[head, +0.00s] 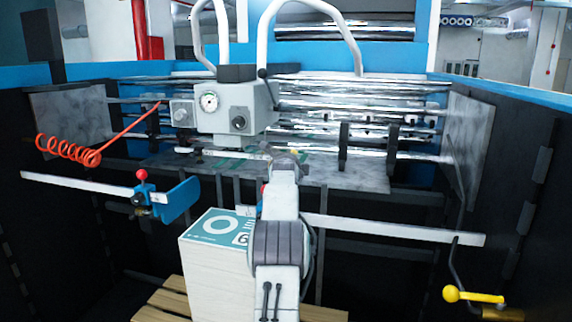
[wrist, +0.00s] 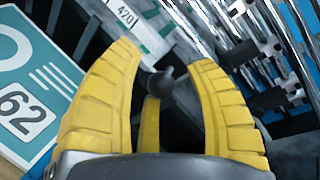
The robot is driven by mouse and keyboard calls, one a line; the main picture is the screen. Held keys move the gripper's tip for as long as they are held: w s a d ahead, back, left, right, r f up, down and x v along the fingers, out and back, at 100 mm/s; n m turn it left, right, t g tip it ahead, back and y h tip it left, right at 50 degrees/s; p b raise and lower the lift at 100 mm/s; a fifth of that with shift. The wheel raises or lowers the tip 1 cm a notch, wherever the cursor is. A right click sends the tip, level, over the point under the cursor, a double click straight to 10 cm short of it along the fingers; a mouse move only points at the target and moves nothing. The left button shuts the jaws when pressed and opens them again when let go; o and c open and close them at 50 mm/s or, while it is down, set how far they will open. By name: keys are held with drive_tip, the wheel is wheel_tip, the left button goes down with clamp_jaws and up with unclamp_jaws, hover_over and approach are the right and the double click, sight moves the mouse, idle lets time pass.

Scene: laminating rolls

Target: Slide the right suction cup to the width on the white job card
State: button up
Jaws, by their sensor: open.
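My gripper (wrist: 165,65) is open in the wrist view, its yellow fingers spread around a dark round knob (wrist: 160,82). I cannot tell whether they touch it. In the head view my arm hides most of this area. I cannot clearly make out the right suction cup. Two dark uprights (head: 343,148) (head: 391,150) stand on the silver bars right of my arm, and dark fittings (wrist: 262,55) show in the wrist view.
A white rail (head: 390,229) crosses the front, with a blue bracket and red knob (head: 165,198) at left. A stack with a teal label (head: 215,232) stands on a wooden pallet (head: 165,300). A yellow handle (head: 470,296) is at lower right. Dark side walls enclose the space.

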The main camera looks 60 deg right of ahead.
clamp_jaws()
idle(0.3)
drive_tip(key=shift+w, duration=0.15)
